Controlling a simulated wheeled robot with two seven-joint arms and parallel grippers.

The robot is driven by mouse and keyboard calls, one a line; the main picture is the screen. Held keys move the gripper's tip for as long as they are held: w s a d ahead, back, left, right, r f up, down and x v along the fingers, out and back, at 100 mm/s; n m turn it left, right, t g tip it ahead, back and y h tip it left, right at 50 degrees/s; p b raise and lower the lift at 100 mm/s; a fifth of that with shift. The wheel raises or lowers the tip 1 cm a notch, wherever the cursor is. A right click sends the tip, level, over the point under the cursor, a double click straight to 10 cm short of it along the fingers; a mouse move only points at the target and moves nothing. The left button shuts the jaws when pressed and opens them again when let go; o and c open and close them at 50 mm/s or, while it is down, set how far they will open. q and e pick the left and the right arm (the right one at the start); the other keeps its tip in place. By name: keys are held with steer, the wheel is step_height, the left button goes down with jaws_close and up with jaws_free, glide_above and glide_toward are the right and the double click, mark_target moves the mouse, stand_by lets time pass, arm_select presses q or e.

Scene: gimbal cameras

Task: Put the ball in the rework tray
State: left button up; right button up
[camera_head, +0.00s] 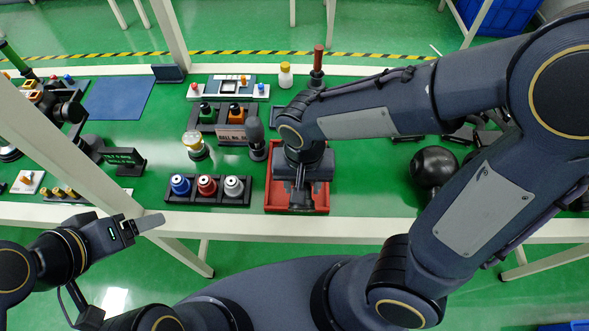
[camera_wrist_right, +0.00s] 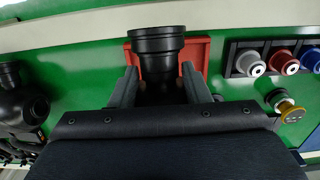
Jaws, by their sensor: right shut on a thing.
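My right gripper (camera_head: 299,197) is above the red tray (camera_head: 323,204) in front of me, with its fingers pointing down. In the right wrist view its two fingers (camera_wrist_right: 159,90) are shut on a black, round, ringed piece (camera_wrist_right: 158,45). This piece overlaps the red tray (camera_wrist_right: 203,53); its lower side is hidden, so I cannot tell whether it touches the tray. I cannot tell for sure that it is the ball. A large black ball-shaped thing (camera_head: 434,167) stands to the right. My left gripper (camera_head: 148,223) is at the table's front left, seemingly empty; its fingers overlap.
A black rack with blue, red and grey cups (camera_head: 208,187) is left of the tray. A dark upright knob (camera_head: 256,132) and a yellow-topped button (camera_head: 195,145) stand behind it. Green table is bare between the tray and the black ball-shaped thing.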

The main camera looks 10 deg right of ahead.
steer(key=w+f, duration=0.4)
steer(key=w, duration=0.1)
steer(key=w+d+f, duration=0.1)
steer(key=w+f, duration=0.2)
steer(key=shift+w+f, duration=0.1)
steer(key=shift+f, duration=1.6)
steer(key=shift+f, duration=0.25)
steer(key=o, duration=1.3)
steer(key=shift+r, duration=0.1)
step_height(320, 180, up, 12)
steer(key=shift+r+p, duration=0.2)
steer(key=shift+p, duration=0.15)
